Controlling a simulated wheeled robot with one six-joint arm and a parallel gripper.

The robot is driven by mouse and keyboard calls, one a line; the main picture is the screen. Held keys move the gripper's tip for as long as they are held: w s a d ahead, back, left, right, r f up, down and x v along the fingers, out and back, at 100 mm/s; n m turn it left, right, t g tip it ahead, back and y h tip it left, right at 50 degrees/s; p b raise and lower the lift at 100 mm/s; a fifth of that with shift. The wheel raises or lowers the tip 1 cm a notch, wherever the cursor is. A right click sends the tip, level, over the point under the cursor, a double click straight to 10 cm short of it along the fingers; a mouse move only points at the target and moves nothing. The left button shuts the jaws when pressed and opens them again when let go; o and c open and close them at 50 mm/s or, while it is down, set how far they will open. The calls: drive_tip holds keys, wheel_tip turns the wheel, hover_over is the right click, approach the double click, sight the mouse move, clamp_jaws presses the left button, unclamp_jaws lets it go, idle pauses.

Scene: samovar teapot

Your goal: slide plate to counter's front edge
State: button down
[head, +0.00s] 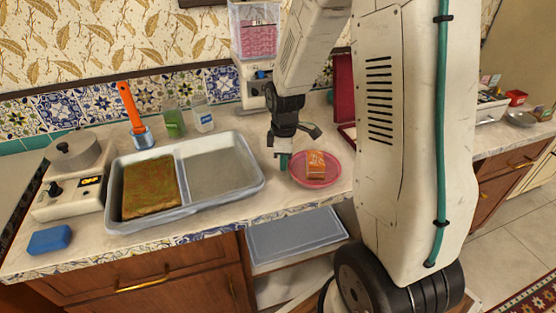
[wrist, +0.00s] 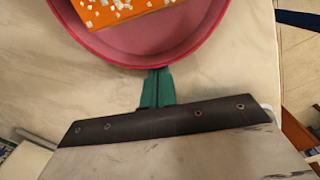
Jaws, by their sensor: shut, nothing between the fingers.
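A round pink plate (head: 327,180) lies on the counter (head: 240,210) near its front edge, in the middle of the head view. An orange block of food with pale bits (head: 316,165) sits on it. In the wrist view the pink plate (wrist: 180,48) fills the top, with the orange food (wrist: 120,8) on it. My gripper (head: 284,162) points down at the plate's left side. Its teal fingers (wrist: 158,76) are shut and empty, and their tips are at the plate's rim. I cannot tell whether they touch it.
A grey two-part tray (head: 225,198) with a brown-green slab (head: 150,188) stands left of the plate. A blue sponge (head: 49,240) lies far left. Behind are a green glass (head: 173,122) and a dark red box (head: 343,90). My body blocks the right side.

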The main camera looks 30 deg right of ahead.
sight(298, 169)
drive_tip(key=s+d, duration=0.2)
drive_tip(key=d, duration=0.1)
drive_tip(key=shift+s+d, duration=0.2)
drive_tip(key=shift+s, duration=0.15)
drive_tip(key=w+a, duration=0.3)
drive_tip(key=shift+a+r, duration=0.25)
drive_tip(key=shift+r, duration=0.1)
wheel_tip(298, 169, up, 9)
drive_tip(key=shift+s+d+r, duration=0.15)
drive_tip(key=shift+s, duration=0.05)
